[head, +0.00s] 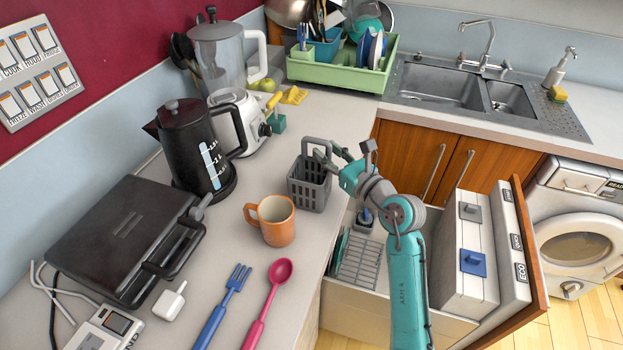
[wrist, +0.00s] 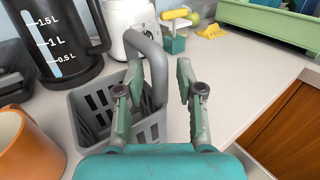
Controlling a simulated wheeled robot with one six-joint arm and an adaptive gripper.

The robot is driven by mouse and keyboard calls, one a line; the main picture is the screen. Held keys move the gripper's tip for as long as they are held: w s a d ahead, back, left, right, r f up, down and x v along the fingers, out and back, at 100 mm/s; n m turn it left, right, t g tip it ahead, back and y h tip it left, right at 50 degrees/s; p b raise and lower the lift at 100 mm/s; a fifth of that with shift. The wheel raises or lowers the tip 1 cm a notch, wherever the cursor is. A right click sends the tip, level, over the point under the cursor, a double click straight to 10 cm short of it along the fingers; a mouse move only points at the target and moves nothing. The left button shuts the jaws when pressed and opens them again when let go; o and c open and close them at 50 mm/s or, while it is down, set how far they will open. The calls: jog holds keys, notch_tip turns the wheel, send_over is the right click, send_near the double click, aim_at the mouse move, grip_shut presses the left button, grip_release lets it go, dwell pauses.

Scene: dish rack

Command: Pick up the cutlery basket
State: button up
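The grey cutlery basket (head: 308,188) stands upright on the counter, close to its right edge, with its arched handle raised. In the wrist view the basket (wrist: 88,130) is at the lower left, and its slotted walls and handle show. My gripper (head: 331,154) is at the handle, on the basket's right side. In the wrist view my gripper (wrist: 158,68) is open, with one finger on each side of the handle's near leg. Gaps seem to remain between the handle and the fingers. Part of the basket is hidden behind the left finger and the gripper body.
An orange mug (head: 275,222) stands in front of the basket, and a black kettle (head: 190,150) stands to its left. A blender (head: 222,75) is behind. An open dishwasher drawer (head: 365,262) lies below the counter edge.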

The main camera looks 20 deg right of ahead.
grip_shut()
